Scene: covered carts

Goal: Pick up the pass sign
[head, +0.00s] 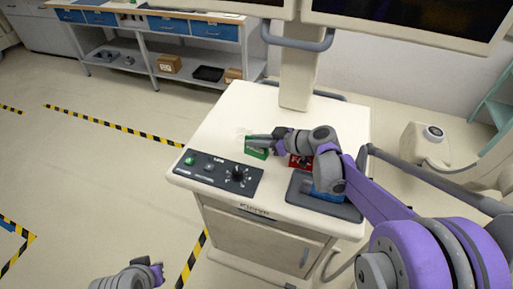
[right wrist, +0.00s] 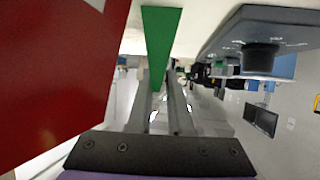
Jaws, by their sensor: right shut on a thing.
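The green sign, which looks like the pass sign (head: 257,153), is on the cart top just behind the control panel. My right gripper (head: 262,141) is shut on its upper part. In the right wrist view the green sign (right wrist: 161,38) shows edge-on between the two fingers (right wrist: 159,88). I cannot tell whether its lower edge still touches the cart. A red sign (head: 299,162) stands to the right, partly hidden behind my right arm; it fills the left of the right wrist view (right wrist: 55,75). My left gripper (head: 157,272) is low at the bottom, away from the cart; its jaws are unclear.
The cart top (head: 225,125) is clear at its back left. A black control panel (head: 218,174) with a knob lies along its front left. A dark tray (head: 345,210) with a blue item (head: 326,195) is at front right. A monitor column (head: 298,70) rises behind.

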